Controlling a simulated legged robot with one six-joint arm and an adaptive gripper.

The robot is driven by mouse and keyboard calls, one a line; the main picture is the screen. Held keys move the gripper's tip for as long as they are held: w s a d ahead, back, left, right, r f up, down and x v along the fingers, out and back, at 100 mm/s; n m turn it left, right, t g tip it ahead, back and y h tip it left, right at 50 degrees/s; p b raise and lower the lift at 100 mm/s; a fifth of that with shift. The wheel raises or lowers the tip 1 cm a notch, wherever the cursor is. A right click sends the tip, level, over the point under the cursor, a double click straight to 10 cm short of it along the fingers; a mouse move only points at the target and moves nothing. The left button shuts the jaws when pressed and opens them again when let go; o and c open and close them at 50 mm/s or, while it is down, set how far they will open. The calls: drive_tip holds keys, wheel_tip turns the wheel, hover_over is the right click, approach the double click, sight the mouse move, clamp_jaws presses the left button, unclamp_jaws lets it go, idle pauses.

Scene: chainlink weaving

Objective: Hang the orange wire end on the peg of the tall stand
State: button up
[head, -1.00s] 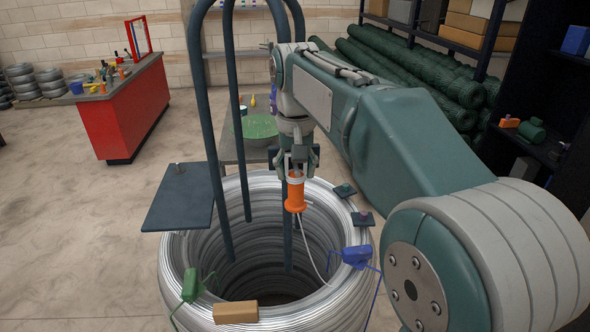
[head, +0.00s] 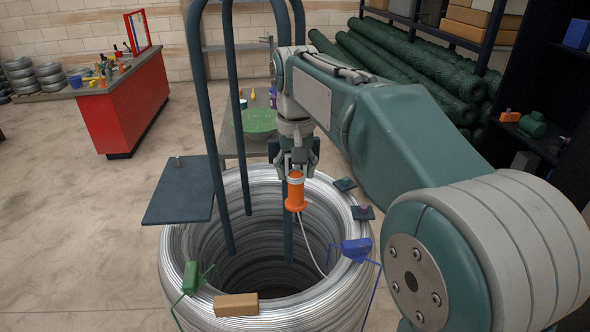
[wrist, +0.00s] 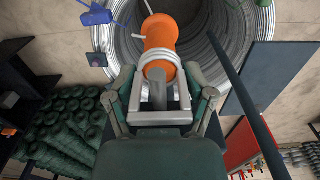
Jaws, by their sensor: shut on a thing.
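The orange wire end (head: 295,192) is a spool-shaped piece with a pale wire trailing down into the coil. My gripper (head: 297,168) is shut on its top and holds it above the coil opening. In the wrist view the orange wire end (wrist: 158,45) sits between the fingers of my gripper (wrist: 160,82).
Tall dark hoops (head: 208,120) rise from inside the big silver wire coil (head: 180,262). Green (head: 192,278) and blue (head: 357,250) clips and a tan block (head: 236,304) sit on its rim. A red workbench (head: 125,108) stands back left, with clear floor before it.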

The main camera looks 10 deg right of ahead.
drive_tip(key=o, duration=1.2)
drive_tip(key=shift+o, duration=0.2)
drive_tip(key=shift+r, duration=0.1)
